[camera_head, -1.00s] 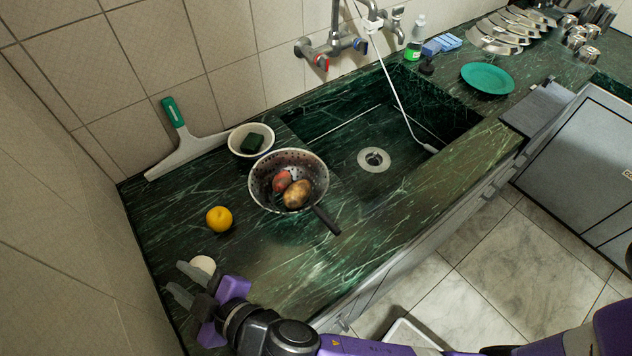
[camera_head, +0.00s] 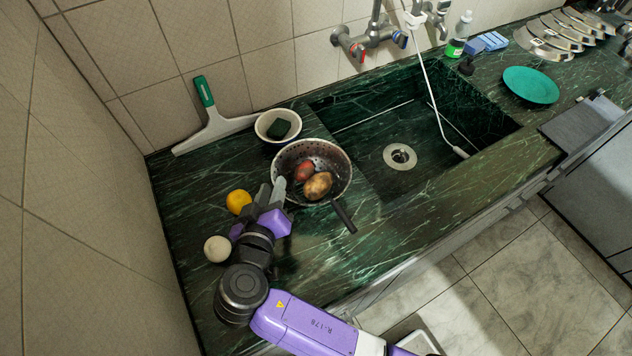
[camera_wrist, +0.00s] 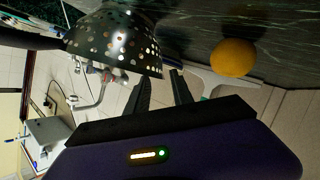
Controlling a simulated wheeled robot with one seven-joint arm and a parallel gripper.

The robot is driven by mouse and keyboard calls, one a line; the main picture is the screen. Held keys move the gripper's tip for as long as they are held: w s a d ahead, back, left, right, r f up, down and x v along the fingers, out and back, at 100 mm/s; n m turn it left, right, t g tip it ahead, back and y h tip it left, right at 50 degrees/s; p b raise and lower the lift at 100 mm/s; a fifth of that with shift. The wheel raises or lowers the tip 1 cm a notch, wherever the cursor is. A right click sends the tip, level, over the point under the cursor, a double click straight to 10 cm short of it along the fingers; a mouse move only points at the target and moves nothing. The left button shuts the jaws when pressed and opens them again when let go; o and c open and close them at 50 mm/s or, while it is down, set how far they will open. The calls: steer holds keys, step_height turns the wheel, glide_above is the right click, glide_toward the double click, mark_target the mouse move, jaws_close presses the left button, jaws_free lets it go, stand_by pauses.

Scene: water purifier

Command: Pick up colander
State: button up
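The colander (camera_head: 338,168) is a dark, perforated metal bowl with a black handle (camera_head: 343,216) pointing toward the counter's front edge. It sits on the green marble counter left of the sink, holding a reddish and a brown potato-like item (camera_head: 318,186). My gripper (camera_head: 272,186) is at the colander's left side, close to its rim. In the wrist view the perforated colander (camera_wrist: 112,42) fills the upper left. The gripper's fingers (camera_wrist: 162,82) are apart there, with the rim's edge near the gap. I cannot tell whether they touch it.
A yellow fruit (camera_head: 238,201) lies just left of my gripper, and a pale round item (camera_head: 217,249) lies nearby. A squeegee (camera_head: 215,127) leans at the wall. The sink (camera_head: 425,145) is right.

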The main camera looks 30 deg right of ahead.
mark_target(275, 177)
steer(key=p+x, duration=0.1)
steer(key=x, duration=0.3)
steer(key=shift+w+d, duration=0.1)
steer(key=shift+w, duration=0.05)
jaws_close()
stand_by(1.3)
